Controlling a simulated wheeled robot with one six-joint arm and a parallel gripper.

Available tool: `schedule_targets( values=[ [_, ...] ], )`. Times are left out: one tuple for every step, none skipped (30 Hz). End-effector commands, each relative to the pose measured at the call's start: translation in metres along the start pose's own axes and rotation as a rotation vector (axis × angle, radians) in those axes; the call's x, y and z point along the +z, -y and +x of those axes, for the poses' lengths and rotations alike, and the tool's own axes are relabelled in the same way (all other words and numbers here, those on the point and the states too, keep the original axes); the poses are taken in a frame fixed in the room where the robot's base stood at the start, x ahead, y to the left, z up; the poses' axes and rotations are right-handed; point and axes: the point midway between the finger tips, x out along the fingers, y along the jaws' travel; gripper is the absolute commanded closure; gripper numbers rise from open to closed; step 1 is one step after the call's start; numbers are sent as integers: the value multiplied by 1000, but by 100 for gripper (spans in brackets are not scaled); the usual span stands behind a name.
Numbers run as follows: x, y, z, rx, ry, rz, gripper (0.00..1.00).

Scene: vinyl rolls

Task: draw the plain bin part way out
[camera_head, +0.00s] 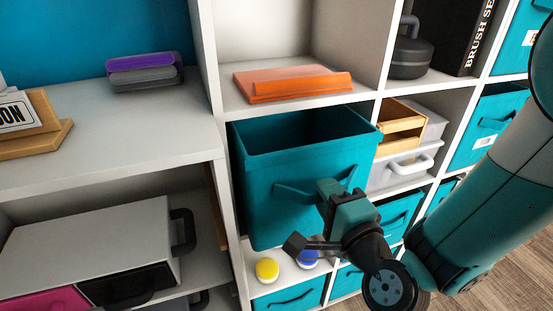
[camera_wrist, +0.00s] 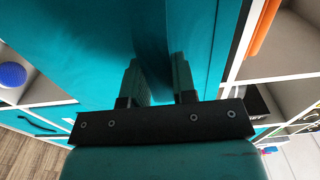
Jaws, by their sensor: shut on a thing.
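The plain teal bin (camera_head: 262,188) sticks part way out of its shelf compartment in the head view, with its open top showing dark and no contents visible. It has no label on its front. My gripper (camera_head: 325,190) is at the bin's front, shut on its teal handle (camera_head: 292,190). In the wrist view the bin's front (camera_wrist: 95,40) fills much of the picture, and my gripper's two fingers (camera_wrist: 160,82) straddle the handle strap. The strap between the fingertips is partly hidden.
An orange tray (camera_head: 292,83) lies on the shelf above. Yellow (camera_head: 267,269) and blue (camera_head: 307,258) round things sit in the compartment below. A white handled box (camera_head: 403,168) and wooden tray (camera_head: 400,125) are to the right. A grey box (camera_head: 90,245) stands on the left shelf.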

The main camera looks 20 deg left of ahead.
Motion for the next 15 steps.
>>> schedule_targets(
  values=[
    [0,-3,-3,-1,0,0,100],
    [0,-3,-5,0,0,-1,100],
    [0,-3,-7,-1,0,-1,100],
    [0,-2,-9,-1,0,-1,100],
    [0,-3,-10,-1,0,-1,100],
    [0,-3,-13,0,0,-1,100],
    [0,-2,-14,-1,0,-1,100],
    [0,-2,-16,-1,0,-1,100],
    [0,-3,-19,0,0,0,100],
    [0,-3,-21,0,0,0,100],
    [0,-3,-22,-1,0,0,100],
    [0,-3,-25,-1,0,0,100],
    [0,-3,-27,0,0,0,100],
    [0,-2,-29,0,0,1,100],
    [0,-2,-31,-1,0,1,100]
  ],
)
